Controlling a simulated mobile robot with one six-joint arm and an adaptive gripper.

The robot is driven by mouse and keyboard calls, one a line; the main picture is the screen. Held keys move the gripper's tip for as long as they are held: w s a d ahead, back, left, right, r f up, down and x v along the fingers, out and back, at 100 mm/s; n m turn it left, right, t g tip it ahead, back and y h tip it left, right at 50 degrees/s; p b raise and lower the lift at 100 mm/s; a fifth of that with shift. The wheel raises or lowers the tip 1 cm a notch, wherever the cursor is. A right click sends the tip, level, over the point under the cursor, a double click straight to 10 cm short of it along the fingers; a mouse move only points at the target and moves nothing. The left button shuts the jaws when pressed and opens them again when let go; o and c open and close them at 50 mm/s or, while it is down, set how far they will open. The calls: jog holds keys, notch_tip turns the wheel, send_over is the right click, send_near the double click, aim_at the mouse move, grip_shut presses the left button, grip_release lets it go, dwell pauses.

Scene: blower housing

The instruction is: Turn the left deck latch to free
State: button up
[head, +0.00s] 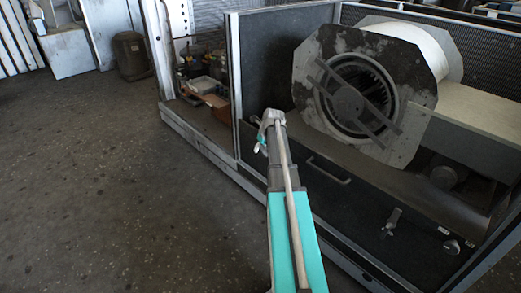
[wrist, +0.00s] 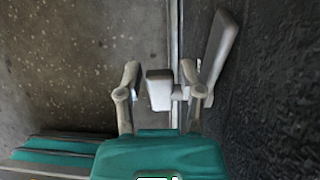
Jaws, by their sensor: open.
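In the wrist view my gripper (wrist: 160,72) is open, with its two pale fingers spread apart. The left deck latch (wrist: 160,92) shows there as a pale block between the fingers, close to the right finger and with a gap to the left one. A short stem runs right from the block towards a tilted, pale flat lever (wrist: 221,50) by the dark panel. Whether a finger touches the latch I cannot tell. In the head view my gripper (head: 263,136) is at the housing's front, and the left latch is hidden behind my arm.
The blower (head: 347,100) sits inside the housing behind the dark deck panel (head: 345,205). A bar handle (head: 328,170) and another latch (head: 391,221) are on that panel, right of my arm. Floor (head: 110,190) to the left is clear.

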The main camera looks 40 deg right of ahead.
grip_shut()
dwell(0.3)
jog(key=shift+d, duration=0.1)
